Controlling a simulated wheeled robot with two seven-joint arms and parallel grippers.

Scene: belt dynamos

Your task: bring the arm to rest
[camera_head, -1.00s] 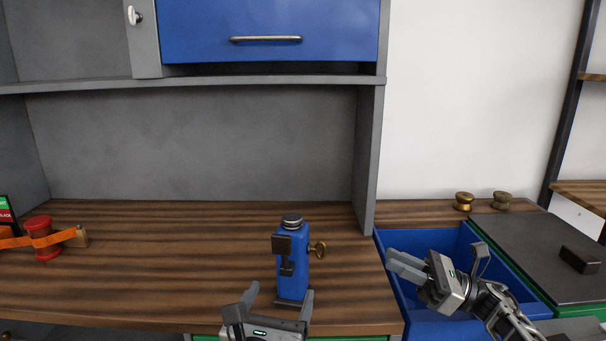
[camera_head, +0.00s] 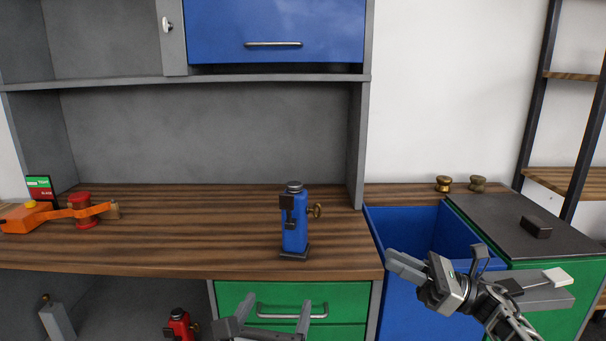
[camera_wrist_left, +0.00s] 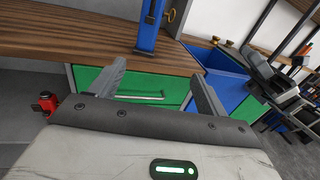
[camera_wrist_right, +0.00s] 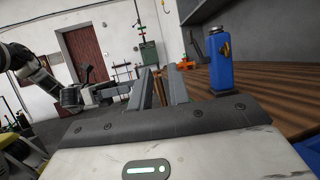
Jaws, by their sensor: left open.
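My left gripper (camera_head: 268,322) is at the bottom of the head view, in front of the green drawers. Its fingers are spread apart with nothing between them, as the left wrist view (camera_wrist_left: 163,85) also shows. My right gripper (camera_head: 405,267) is over the front of the blue bin at the right. Its fingers are close together with a narrow empty gap in the right wrist view (camera_wrist_right: 162,88). A blue dynamo (camera_head: 295,222) with a black base and brass knob stands upright on the wooden bench (camera_head: 180,245). Neither gripper touches it.
An orange belt tool (camera_head: 25,216) and red spool (camera_head: 82,210) sit on the bench at left. A red device (camera_head: 179,325) is below. The blue bin (camera_head: 415,225) stands right of the bench, beside a dark-topped green cabinet (camera_head: 510,225). The bench middle is clear.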

